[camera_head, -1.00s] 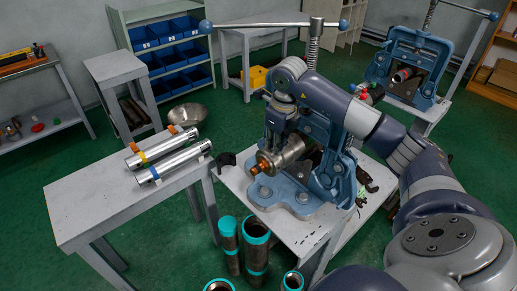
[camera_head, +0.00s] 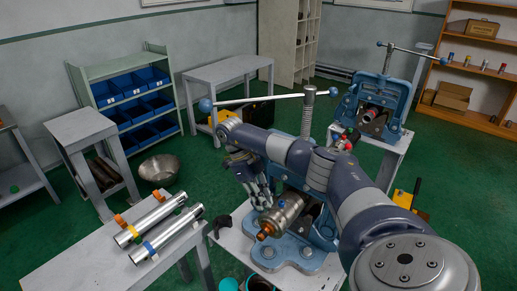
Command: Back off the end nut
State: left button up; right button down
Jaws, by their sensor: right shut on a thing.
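The near blue pipe vise (camera_head: 300,258) holds a short metal cylinder (camera_head: 291,209) lying on its side. The end nut (camera_head: 269,227) is the brass-coloured front end of this cylinder, with an orange tip facing the lower left. My right gripper (camera_head: 262,203) comes down from the upper left and its fingers are shut at the nut's upper left side. The exact contact is small and partly hidden by the fingers. My right arm hides part of the vise. My left gripper is not in view.
Two bright pipes (camera_head: 166,234) with coloured bands lie on the grey bench (camera_head: 90,262) at the left. A metal bowl (camera_head: 160,167) is on the green floor. A second blue vise (camera_head: 372,105) stands at the back right. The vise's long handle bar (camera_head: 255,101) spans above my gripper.

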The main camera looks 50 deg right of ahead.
jog(key=shift+w+d+r, duration=0.1)
jog(key=shift+w+r, duration=0.1)
jog(key=shift+r, duration=0.05)
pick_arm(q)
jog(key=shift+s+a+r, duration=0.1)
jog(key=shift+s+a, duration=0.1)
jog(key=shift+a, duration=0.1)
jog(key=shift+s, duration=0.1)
